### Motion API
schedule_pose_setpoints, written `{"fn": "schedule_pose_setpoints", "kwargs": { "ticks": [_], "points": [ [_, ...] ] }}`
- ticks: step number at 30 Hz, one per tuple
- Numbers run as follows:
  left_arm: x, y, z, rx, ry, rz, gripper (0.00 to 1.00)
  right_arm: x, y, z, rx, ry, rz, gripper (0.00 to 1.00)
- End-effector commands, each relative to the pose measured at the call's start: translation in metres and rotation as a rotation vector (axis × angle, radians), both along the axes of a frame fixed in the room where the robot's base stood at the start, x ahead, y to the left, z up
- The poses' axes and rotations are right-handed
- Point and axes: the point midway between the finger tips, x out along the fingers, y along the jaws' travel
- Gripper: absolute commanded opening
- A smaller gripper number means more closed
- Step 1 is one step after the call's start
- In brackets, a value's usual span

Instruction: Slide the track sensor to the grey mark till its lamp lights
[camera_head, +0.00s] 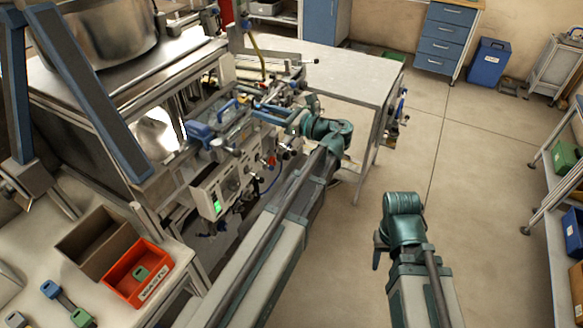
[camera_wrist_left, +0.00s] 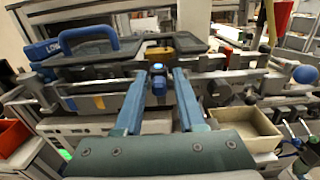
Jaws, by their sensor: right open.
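In the left wrist view my left gripper (camera_wrist_left: 160,75) is open, its two blue fingers reaching toward a rail on the machine. A small dark-blue block with a lighter top (camera_wrist_left: 158,86) shows in the gap between the fingers, apparently untouched. I cannot make out the grey mark. In the head view my left gripper (camera_head: 262,108) is at the machine's front, its tips hard to see among the parts. My right gripper (camera_head: 377,252) is open, low over clear floor, away from the machine.
A blue-handled cover (camera_wrist_left: 85,42) lies behind the rail, and a beige tray (camera_wrist_left: 245,128) sits right of the fingers. A red bin (camera_head: 120,293) stands at lower left; a grey table (camera_head: 350,72) stands behind.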

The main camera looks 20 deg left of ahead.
Motion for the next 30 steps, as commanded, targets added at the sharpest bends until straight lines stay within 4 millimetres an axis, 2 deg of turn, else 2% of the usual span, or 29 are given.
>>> {"fn": "schedule_pose_setpoints", "kwargs": {
  "ticks": [6,8,28,30],
  "points": [
    [-0.031,0.002,0.0,0.0,0.0,-0.003,0.5,0.0,0.0,0.0,0.0,0.0,0.0,0.5],
    [-0.026,-0.013,0.0,-0.001,0.0,-0.007,0.5,0.0,0.0,0.0,0.0,0.0,0.0,0.5],
    [-0.036,-0.141,0.0,-0.001,0.0,-0.003,0.5,0.0,0.0,0.0,0.0,0.0,0.0,0.5],
    [-0.042,-0.128,-0.014,-0.071,-0.046,0.004,0.5,0.0,0.0,0.001,0.0,0.0,0.0,0.5]
  ]
}}
